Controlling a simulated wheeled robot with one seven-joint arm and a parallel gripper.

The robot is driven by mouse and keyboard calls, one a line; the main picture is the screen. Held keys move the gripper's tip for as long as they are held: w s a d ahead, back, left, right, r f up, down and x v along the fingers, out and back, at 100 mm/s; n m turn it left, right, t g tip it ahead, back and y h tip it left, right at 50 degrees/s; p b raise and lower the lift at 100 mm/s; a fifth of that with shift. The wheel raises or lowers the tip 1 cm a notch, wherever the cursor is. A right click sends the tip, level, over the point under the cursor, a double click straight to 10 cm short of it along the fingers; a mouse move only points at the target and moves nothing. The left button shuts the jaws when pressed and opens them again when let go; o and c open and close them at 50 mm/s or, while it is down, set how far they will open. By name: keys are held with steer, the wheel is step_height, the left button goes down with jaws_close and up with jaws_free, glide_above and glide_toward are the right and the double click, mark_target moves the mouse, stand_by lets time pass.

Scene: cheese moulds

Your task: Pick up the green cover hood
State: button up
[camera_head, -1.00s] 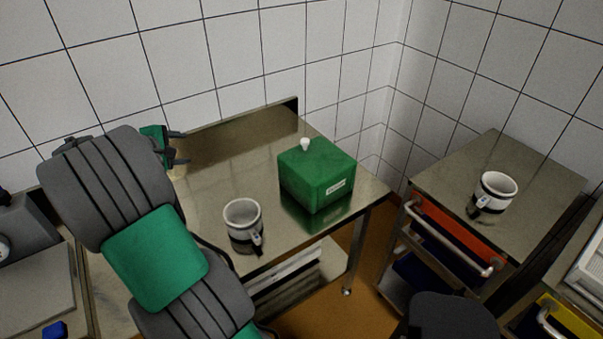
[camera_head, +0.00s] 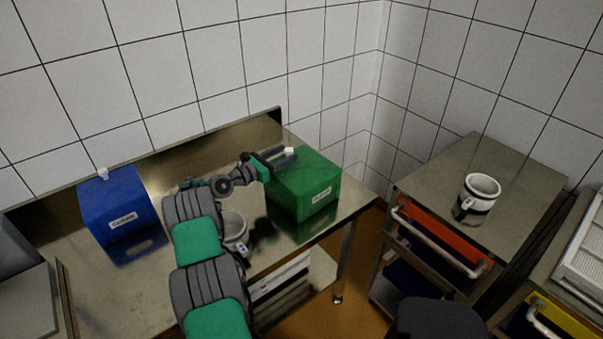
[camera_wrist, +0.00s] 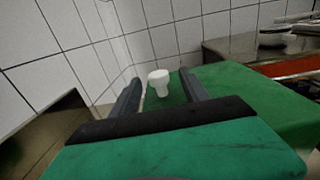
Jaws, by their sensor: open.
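The green cover hood (camera_head: 306,192) is a green box with a white knob (camera_head: 289,151) on top and a label on its front. It stands on the steel table (camera_head: 100,290). My gripper (camera_head: 285,158) is open at the top of the hood, by the knob. In the wrist view the white knob (camera_wrist: 159,82) shows between and just beyond the fingertips of my gripper (camera_wrist: 160,87), with the green top (camera_wrist: 265,100) around it. I cannot tell whether the fingers touch the knob.
A blue hood (camera_head: 119,207) with a white knob stands at the left. A white mould (camera_head: 235,228) is partly hidden behind my arm. Another white mould (camera_head: 478,196) stands on the right cart (camera_head: 440,170). The tiled wall (camera_head: 230,60) is close behind.

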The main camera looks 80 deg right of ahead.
steer(key=shift+s+d, duration=0.15)
steer(key=shift+d, duration=0.05)
jaws_close()
stand_by(0.4)
stand_by(0.9)
